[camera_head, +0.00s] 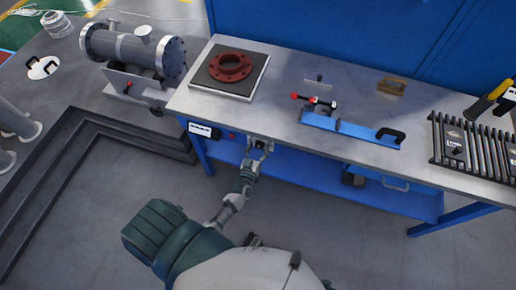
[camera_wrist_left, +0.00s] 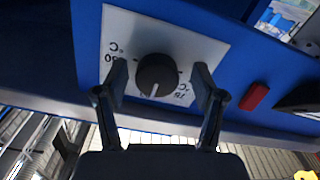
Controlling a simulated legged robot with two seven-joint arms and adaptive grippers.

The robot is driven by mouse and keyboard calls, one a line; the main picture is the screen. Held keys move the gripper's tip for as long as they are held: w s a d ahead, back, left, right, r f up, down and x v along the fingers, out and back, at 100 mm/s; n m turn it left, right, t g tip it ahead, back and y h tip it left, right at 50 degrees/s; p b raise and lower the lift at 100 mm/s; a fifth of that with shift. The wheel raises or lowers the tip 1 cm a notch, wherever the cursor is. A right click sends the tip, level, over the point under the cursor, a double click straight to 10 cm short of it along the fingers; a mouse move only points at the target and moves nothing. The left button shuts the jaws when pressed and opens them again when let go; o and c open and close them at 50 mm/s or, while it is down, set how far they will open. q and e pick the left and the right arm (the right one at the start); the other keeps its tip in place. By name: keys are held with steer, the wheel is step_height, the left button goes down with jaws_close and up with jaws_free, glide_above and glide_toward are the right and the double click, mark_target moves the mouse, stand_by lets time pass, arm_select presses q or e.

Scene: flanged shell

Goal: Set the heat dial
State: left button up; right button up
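The heat dial (camera_wrist_left: 156,75) is a round black knob with a white pointer line, on a white scale plate (camera_wrist_left: 205,45) marked in °C. The lettering appears upside down in the left wrist view. My left gripper (camera_wrist_left: 160,84) is open, with one finger on each side of the knob and a visible gap to both. In the head view my left gripper (camera_head: 260,146) is at the bench's front edge and hides the dial. My right gripper is not in view.
A red switch (camera_wrist_left: 254,97) sits beside the plate on the blue front. On the bench (camera_head: 290,75) are a red flange (camera_head: 231,66) on a dark plate, a blue clamp fixture (camera_head: 350,129) and a slatted rack (camera_head: 470,148). A flanged metal shell (camera_head: 135,48) stands at left.

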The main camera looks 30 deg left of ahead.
arm_select(q)
steer(key=shift+d, duration=0.15)
steer(key=shift+s+d, duration=0.1)
steer(key=shift+s, duration=0.2)
steer(key=v, duration=1.1)
steer(key=shift+s, duration=0.15)
steer(key=shift+f, duration=0.1)
steer(key=s+d+f+m+g+h, duration=0.3)
steer(key=d+f+g, duration=0.1)
steer(key=f, duration=0.4)
steer(key=s+d+f+m+g+h, duration=0.3)
steer(key=d+f, duration=0.1)
steer(key=f, duration=0.4)
steer(key=s+a+f+m+g, duration=0.1)
steer(key=s+f+g, duration=0.3)
steer(key=s, duration=0.3)
steer(key=s+a+f+m+g+y, duration=0.1)
steer(key=s+f+g, duration=0.3)
steer(key=s+f, duration=0.2)
steer(key=shift+s+g, duration=0.4)
steer(key=shift+s, duration=0.6)
